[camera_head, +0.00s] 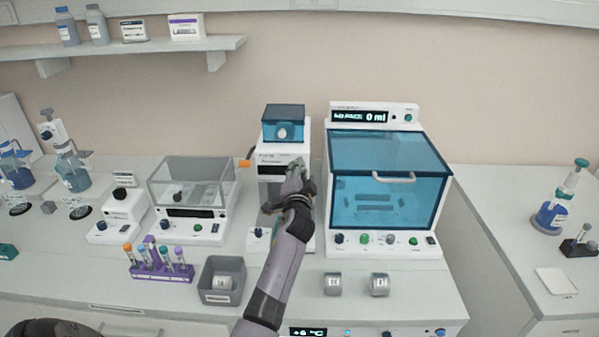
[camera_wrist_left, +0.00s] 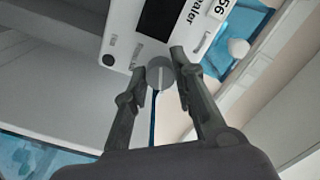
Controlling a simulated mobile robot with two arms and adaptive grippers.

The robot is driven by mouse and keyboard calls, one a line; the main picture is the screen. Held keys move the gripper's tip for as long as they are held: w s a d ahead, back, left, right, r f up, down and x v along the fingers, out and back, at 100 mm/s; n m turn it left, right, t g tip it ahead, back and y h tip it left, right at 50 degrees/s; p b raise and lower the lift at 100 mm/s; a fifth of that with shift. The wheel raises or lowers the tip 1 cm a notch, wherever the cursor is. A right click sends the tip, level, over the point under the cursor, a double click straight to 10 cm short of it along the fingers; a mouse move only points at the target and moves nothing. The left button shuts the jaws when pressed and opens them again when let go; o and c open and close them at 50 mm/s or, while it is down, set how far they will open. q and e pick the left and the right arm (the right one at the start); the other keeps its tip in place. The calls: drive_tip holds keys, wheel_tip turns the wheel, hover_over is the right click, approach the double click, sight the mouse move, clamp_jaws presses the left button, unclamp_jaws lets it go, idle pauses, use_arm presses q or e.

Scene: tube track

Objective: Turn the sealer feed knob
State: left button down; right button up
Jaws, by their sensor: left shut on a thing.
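The sealer (camera_head: 283,150) is the tall white device in the middle of the bench, with a blue see-through box on top. In the left wrist view its white front (camera_wrist_left: 120,30) shows a dark screen and part of its name. The round grey feed knob (camera_wrist_left: 160,76) with a pale line across its face sits at the edge of that front. My left gripper (camera_wrist_left: 158,64) has its two fingertips on either side of the knob and is shut on it. In the head view my left gripper (camera_head: 299,182) covers the sealer's front, and the knob is hidden. My right gripper is not in view.
A blue-windowed cabinet (camera_head: 388,145) with a handle stands close to the right of the sealer. A clear-lidded device (camera_head: 190,182) stands to the left. A grey bin (camera_head: 221,296), a purple tube rack (camera_head: 162,272) and two small metal blocks (camera_head: 333,284) lie in front.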

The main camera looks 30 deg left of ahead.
use_arm(q)
drive_tip(key=shift+m, duration=2)
drive_tip(key=shift+d, duration=0.1)
drive_tip(key=c, duration=1.4)
unclamp_jaws()
drive_tip(key=shift+d, duration=0.1)
drive_tip(key=shift+o, duration=0.3)
drive_tip(key=v, duration=1.2)
